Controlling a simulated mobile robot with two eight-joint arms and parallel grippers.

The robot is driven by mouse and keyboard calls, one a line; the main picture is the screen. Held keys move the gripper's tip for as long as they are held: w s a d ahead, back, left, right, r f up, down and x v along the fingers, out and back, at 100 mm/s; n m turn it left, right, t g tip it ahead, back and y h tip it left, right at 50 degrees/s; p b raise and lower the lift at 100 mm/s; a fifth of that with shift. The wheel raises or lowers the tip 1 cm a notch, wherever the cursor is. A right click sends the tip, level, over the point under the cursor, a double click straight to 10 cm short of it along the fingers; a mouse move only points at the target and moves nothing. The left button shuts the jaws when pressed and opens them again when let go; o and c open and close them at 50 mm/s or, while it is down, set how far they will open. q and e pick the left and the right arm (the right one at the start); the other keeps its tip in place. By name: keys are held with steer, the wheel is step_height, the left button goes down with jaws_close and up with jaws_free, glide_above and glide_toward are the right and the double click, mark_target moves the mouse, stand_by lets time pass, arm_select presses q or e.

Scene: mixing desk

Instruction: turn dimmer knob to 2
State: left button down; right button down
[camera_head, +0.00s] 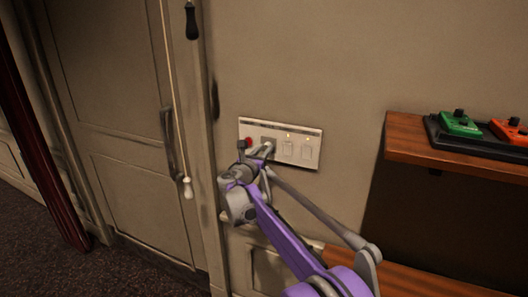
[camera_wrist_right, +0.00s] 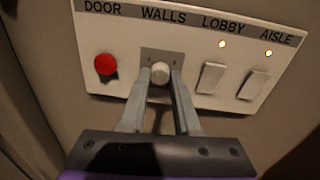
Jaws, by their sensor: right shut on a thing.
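The dimmer knob (camera_wrist_right: 160,72) is a round, pale knob under the label WALLS in the right wrist view. It sits on a grey square plate on a white wall panel (camera_head: 311,132). My right gripper (camera_wrist_right: 160,80) has one finger on each side of the knob and is shut on it. In the head view my right gripper (camera_head: 264,150) reaches the panel and covers most of the knob. The knob's exact setting is too small to read. My left gripper is not in view.
A red button (camera_wrist_right: 105,64) is left of the knob. Two white rocker switches (camera_wrist_right: 211,77) with lit lamps are to its right. A door (camera_head: 120,110) with a hanging cord is at the left. A wooden shelf (camera_head: 400,150) holds green and orange pedals.

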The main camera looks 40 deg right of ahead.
steer(key=shift+n, duration=1.9)
steer(key=c, duration=0.6)
jaws_free()
steer(key=shift+a, duration=0.1)
steer(key=b+v, duration=0.1)
steer(key=v, duration=0.9)
steer(key=shift+s+a+r, duration=0.1)
steer(key=shift+s+a, duration=0.1)
steer(key=shift+a, duration=0.05)
